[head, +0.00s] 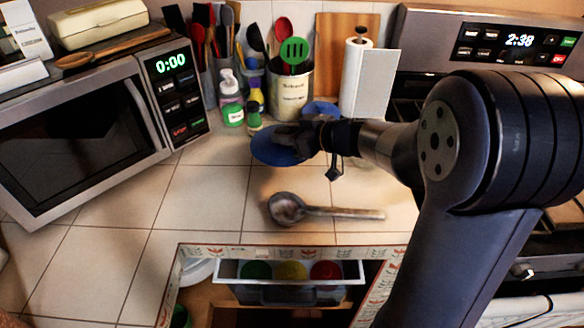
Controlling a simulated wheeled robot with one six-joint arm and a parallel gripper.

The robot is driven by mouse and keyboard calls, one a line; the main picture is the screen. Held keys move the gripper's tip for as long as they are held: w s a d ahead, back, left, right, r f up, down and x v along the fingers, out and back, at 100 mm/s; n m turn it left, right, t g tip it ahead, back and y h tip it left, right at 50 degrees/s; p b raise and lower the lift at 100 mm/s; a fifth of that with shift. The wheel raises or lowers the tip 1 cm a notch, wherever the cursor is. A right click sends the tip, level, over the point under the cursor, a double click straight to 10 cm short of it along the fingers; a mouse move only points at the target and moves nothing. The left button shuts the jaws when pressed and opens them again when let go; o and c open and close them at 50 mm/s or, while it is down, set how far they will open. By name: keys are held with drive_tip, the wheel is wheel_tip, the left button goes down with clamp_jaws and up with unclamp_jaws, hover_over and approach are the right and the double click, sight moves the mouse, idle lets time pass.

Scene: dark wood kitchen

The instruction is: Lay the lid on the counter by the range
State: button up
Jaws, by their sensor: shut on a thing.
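The lid (274,148) looks like a blue disc and is held over the tiled counter (205,190), between the microwave and the range. My gripper (308,138) is dark and shut on the lid. My forearm hides part of the range and some of the counter on the right. I cannot tell how far the lid is above the tiles. The range (520,48) stands at the right, its panel reading 2:38.
A ladle (290,208) lies on the counter in front of the lid. A microwave (75,125) stands at left. Bottles (231,100), a utensil can (290,90) and a paper towel roll (360,75) stand behind. A drawer (290,272) is open below. Tiles left of the ladle are clear.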

drive_tip(key=shift+f+b, duration=1)
drive_tip(key=shift+f, duration=2.2)
drive_tip(key=o, duration=1)
drive_tip(key=shift+f, duration=0.15)
drive_tip(key=shift+o, duration=0.2)
drive_tip(key=shift+s+d+r, duration=0.1)
drive_tip(key=shift+d+r, duration=0.1)
drive_tip(key=shift+r, duration=0.1)
drive_tip(key=p+v, duration=0.2)
drive_tip(key=v, duration=0.9)
drive_tip(key=shift+s+d, duration=0.15)
drive_tip(key=shift+s, duration=0.1)
